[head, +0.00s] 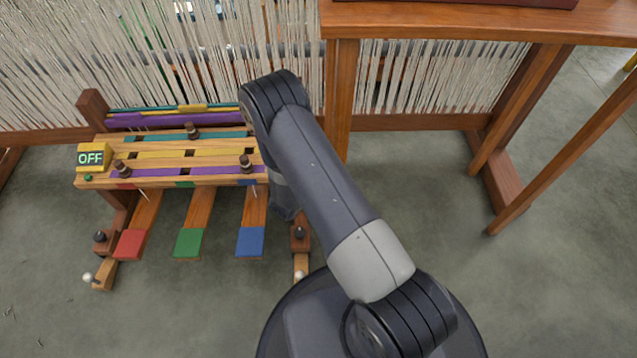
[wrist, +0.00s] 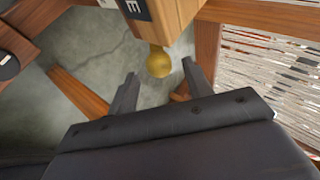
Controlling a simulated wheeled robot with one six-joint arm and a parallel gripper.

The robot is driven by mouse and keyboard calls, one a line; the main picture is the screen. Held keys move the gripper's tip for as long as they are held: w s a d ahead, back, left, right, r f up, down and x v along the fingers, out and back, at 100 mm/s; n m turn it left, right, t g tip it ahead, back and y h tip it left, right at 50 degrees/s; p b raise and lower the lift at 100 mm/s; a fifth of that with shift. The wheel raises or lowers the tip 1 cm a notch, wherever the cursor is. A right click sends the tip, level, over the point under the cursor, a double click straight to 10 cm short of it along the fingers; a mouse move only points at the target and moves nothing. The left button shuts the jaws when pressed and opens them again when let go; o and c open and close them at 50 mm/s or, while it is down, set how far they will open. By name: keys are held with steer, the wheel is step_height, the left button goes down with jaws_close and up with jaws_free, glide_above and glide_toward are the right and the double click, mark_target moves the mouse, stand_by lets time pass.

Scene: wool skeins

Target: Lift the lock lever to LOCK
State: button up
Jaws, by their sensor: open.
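In the wrist view, a round brass-coloured knob (wrist: 158,63) sits at the end of a light wooden block (wrist: 170,18). A dark label on the block shows a letter E, and the block's upper part is cut off by the frame. I cannot tell for certain whether this is the lock lever. My gripper (wrist: 160,70) is open, with one fingertip on either side of the knob in the picture. No contact shows, and the depth between knob and fingers is unclear. In the head view, my arm hides this area and the gripper's fingertips.
A loom-like wooden frame with pale hanging threads (head: 430,75) stands behind. At left are a display reading OFF (head: 91,158) and red (head: 130,244), green (head: 188,243) and blue (head: 250,241) pedals. A wooden bench (head: 470,25) is at upper right. Grey floor (head: 420,190) is clear at right.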

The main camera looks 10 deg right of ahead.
steer(key=shift+x, duration=1.2)
steer(key=shift+c, duration=0.6)
jaws_close()
